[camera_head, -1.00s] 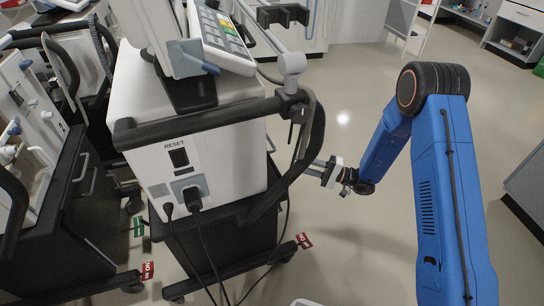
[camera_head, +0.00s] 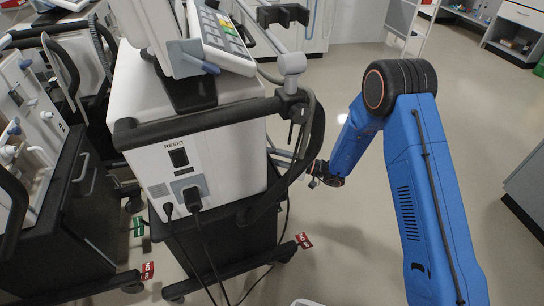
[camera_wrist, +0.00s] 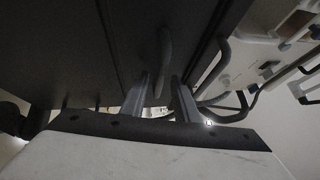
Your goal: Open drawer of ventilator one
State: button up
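A ventilator with a white body (camera_head: 225,150) and a dark cart (camera_head: 225,240) stands in the middle of the head view; I see no number on it. Its drawer front is turned away there. In the wrist view, dark panels (camera_wrist: 90,45) fill the upper left and carry a curved bar handle (camera_wrist: 165,60); a second handle (camera_wrist: 212,65) is to its right. My gripper (camera_wrist: 161,100) is open, its two fingers apart. The first handle shows in line with the gap between them; I cannot tell whether it is inside it. In the head view the fingertips are hidden behind the ventilator's side.
A second ventilator on a dark cart (camera_head: 85,200) stands close on the left. A black push bar (camera_head: 200,120) and a hanging dark hose (camera_head: 312,140) are near my wrist. Power cords (camera_head: 205,250) hang in front. The floor (camera_head: 350,240) is clear to the right.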

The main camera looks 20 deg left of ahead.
grip_shut()
jog(key=shift+w+d, duration=0.1)
jog(key=w+d, duration=1.3)
jog(key=d, duration=0.2)
jog(key=shift+w+d, duration=0.15)
jog(key=shift+w, duration=0.25)
grip_release()
jog(key=shift+d, duration=0.1)
jog(key=w+d+f, duration=0.2)
jog(key=d+f, duration=0.1)
jog(key=d, duration=1.4)
